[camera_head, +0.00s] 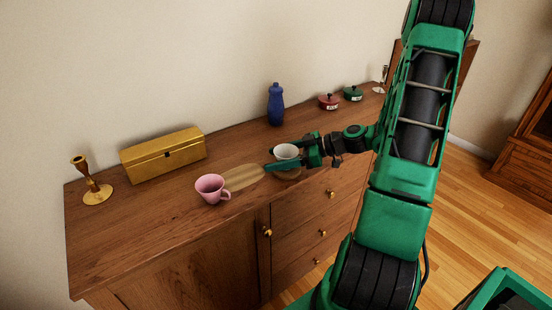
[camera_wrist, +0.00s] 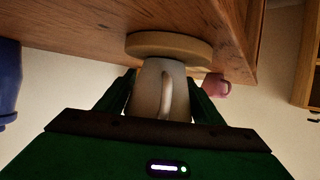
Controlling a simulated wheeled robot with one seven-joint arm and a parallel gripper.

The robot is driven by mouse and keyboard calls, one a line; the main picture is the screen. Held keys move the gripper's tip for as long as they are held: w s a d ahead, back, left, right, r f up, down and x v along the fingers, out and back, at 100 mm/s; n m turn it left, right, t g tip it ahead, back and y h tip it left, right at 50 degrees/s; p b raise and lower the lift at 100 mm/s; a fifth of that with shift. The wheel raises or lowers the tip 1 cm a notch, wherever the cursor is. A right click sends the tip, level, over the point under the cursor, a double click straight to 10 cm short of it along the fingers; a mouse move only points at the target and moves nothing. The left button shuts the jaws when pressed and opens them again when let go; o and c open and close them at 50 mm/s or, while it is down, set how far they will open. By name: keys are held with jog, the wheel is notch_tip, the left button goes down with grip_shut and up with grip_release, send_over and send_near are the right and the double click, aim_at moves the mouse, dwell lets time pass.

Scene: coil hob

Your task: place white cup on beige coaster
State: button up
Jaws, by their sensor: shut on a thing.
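The white cup (camera_head: 286,151) is upright between the fingers of my gripper (camera_head: 290,157), over the dresser top. In the wrist view, which looks upside down, the white cup (camera_wrist: 150,92) sits between the two fingers of my gripper (camera_wrist: 160,100), its handle facing the camera. The beige coaster (camera_head: 288,174) shows partly below the cup and finger. In the wrist view the round beige coaster (camera_wrist: 195,50) lies at the cup's base. I cannot tell whether the base touches it or hovers just above.
A pink cup (camera_head: 210,188) stands left of a wooden oval board (camera_head: 242,177). A gold box (camera_head: 163,155), a brass candlestick (camera_head: 94,190), a blue bottle (camera_head: 275,106), a red pot (camera_head: 329,102) and a green pot (camera_head: 353,94) stand toward the back and sides. The front edge is close to the coaster.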

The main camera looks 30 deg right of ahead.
jog(key=shift+a, duration=0.15)
jog(key=o, duration=1.1)
jog(key=shift+f, duration=0.1)
jog(key=v, duration=1.1)
jog(key=shift+s+d, duration=0.15)
jog(key=shift+d, duration=0.2)
jog(key=shift+s+d+r, duration=0.2)
jog(key=shift+r, duration=0.1)
